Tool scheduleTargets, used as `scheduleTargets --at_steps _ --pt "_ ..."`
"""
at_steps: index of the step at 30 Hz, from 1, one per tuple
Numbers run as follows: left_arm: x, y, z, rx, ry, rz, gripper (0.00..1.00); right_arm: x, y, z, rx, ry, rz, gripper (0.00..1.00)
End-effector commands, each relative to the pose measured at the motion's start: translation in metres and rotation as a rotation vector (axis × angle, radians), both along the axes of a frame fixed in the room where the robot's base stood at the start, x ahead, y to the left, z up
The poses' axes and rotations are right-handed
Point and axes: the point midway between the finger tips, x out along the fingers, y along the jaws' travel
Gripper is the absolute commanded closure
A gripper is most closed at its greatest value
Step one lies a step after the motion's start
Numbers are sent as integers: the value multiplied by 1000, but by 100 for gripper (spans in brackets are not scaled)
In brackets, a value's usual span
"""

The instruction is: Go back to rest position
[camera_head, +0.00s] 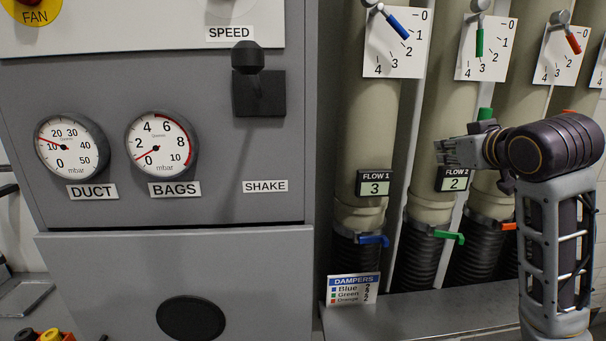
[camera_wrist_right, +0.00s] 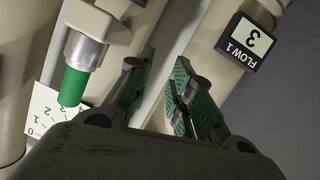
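The blue dial lever (camera_head: 398,27) slants down right. The orange dial lever (camera_head: 573,43) also slants down right. My left gripper is not in view.
A grey cabinet (camera_head: 110,265) with two gauges and a black shake lever (camera_head: 247,58) fills the left. The Flow 1 display (camera_head: 375,189) reads 3, with a blue damper handle (camera_head: 373,240) and a green one (camera_head: 449,236) lower down. A dampers sign (camera_head: 353,289) stands below.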

Motion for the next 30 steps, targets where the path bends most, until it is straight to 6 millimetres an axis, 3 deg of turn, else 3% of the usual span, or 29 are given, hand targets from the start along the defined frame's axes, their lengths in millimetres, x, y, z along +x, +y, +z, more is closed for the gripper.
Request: scheduleTargets --at_steps 3,14,30 --pt "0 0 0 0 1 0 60 5 7 -35 0 51 6 78" --pt "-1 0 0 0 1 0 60 8 23 -129 3 184 18 78" --pt "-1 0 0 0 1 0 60 -19 45 -265 12 385 31 78"
